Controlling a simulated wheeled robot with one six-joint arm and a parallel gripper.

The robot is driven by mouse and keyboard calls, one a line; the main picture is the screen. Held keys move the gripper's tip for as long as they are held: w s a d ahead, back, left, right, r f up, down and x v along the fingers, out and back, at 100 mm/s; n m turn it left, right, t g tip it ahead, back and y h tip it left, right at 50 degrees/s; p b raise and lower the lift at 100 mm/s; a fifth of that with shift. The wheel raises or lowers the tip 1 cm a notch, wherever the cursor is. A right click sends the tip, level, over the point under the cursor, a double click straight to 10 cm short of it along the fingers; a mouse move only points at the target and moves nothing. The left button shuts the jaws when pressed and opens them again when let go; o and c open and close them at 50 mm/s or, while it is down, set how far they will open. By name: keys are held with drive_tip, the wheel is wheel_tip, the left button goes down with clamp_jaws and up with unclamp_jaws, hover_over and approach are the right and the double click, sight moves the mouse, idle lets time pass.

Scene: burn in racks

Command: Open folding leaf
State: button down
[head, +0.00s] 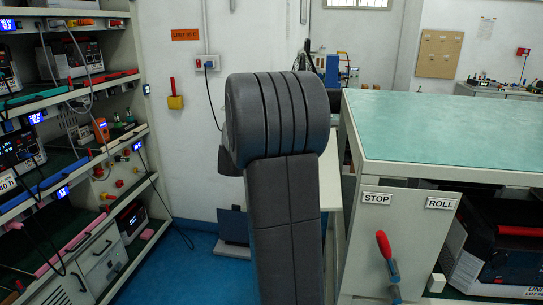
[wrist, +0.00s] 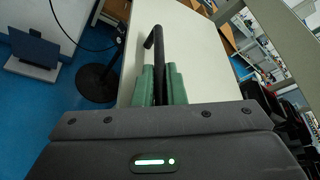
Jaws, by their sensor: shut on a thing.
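The folding leaf is a pale cream panel that fills the middle of the wrist view (wrist: 200,62). In the head view only a narrow strip of what looks like the leaf (head: 330,182) shows, between my arm and the bench. My gripper (wrist: 160,72) has green fingers, and they are shut on a black bar with a bent end (wrist: 154,42). The bar stands out past the fingertips, over the leaf in the picture. Where the bar joins the leaf is hidden by my gripper. My gripper is hidden behind my arm in the head view.
A bench with a green top (head: 450,125) stands at right, with STOP and ROLL labels and a red-handled lever (head: 385,248). Shelves of instruments (head: 65,120) line the left. A black round base (wrist: 97,82) stands beside the leaf.

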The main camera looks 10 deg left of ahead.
drive_tip(key=shift+d+r+m+y+p, duration=0.15)
drive_tip(key=shift+r+m+y+p, duration=0.25)
drive_tip(key=shift+r+p, duration=0.95)
drive_tip(key=shift+r+b, duration=0.3)
drive_tip(key=shift+r, duration=0.1)
drive_tip(key=c, duration=1.5)
unclamp_jaws()
drive_tip(key=v, duration=1.3)
drive_tip(key=shift+s+r, duration=0.25)
drive_tip(key=shift+s, duration=0.1)
drive_tip(key=shift+w, duration=0.1)
